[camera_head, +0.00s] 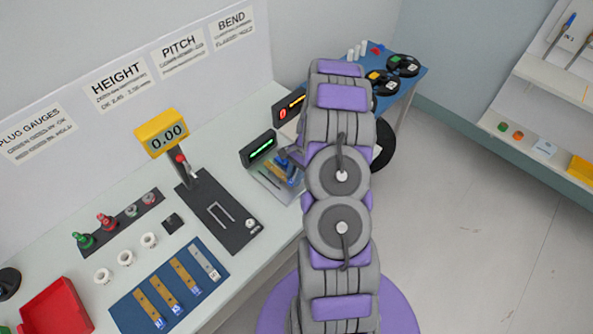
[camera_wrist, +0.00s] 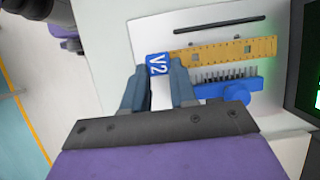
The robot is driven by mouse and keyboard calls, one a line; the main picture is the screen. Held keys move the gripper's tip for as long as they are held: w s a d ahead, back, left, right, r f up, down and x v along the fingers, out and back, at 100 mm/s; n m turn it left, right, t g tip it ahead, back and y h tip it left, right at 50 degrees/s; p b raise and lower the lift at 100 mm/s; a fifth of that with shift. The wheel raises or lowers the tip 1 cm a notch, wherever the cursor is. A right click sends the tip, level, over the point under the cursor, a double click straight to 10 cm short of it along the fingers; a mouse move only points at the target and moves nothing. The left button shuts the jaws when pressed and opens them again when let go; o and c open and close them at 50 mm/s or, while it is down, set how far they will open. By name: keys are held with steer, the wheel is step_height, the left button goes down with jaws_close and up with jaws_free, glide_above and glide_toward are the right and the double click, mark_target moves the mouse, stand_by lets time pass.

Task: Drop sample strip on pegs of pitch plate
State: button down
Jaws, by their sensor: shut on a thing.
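My gripper (camera_wrist: 161,76) is shut on the blue V2 tag end of a sample strip. The strip (camera_wrist: 225,52) is a flat gold-brown bar with square holes, reaching right from the fingers in the wrist view. It lies over or just above the pale pitch plate (camera_wrist: 204,27); I cannot tell whether it touches or whether pegs pass through its holes. A blue block with a row of thin pins (camera_wrist: 226,84) is just below the strip in the wrist view. In the head view the plate (camera_head: 267,187) is partly hidden behind my arm.
A box with a green display (camera_head: 258,148) stands beside the plate. A blue mat with several strips (camera_head: 128,316), a height gauge (camera_head: 162,133), white rings (camera_head: 125,257) and a red tray (camera_head: 55,308) are on the bench. A blue side table (camera_head: 412,80) holds black spools.

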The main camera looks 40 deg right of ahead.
mark_target(289, 183)
steer(key=a, duration=0.3)
steer(key=shift+a, duration=0.15)
steer(key=shift+d+f, duration=0.15)
steer(key=shift+d, duration=0.6)
steer(key=shift+d+f, duration=0.1)
steer(key=shift+d, duration=0.65)
steer(key=shift+a+r, duration=0.15)
steer(key=shift+a, duration=0.75)
steer(key=shift+a+r, duration=0.15)
steer(key=shift+a, duration=0.75)
steer(key=shift+d+f, duration=0.25)
steer(key=shift+d, duration=0.9)
steer(key=shift+a+r+p, duration=0.25)
steer(key=shift+a+p, duration=0.2)
steer(key=shift+a, duration=0.6)
steer(key=shift+d+f, duration=0.25)
steer(key=shift+d, duration=0.7)
steer(key=shift+a+r+p, duration=0.25)
steer(key=shift+a+p, duration=0.05)
steer(key=shift+a, duration=0.45)
steer(key=shift+s+d+f, duration=0.1)
steer(key=shift+d+f, duration=0.15)
steer(key=shift+d, duration=0.45)
steer(key=shift+a+f, duration=0.25)
steer(key=shift+a, duration=0.25)
steer(key=shift+f, duration=0.2)
steer(key=shift+d, duration=0.2)
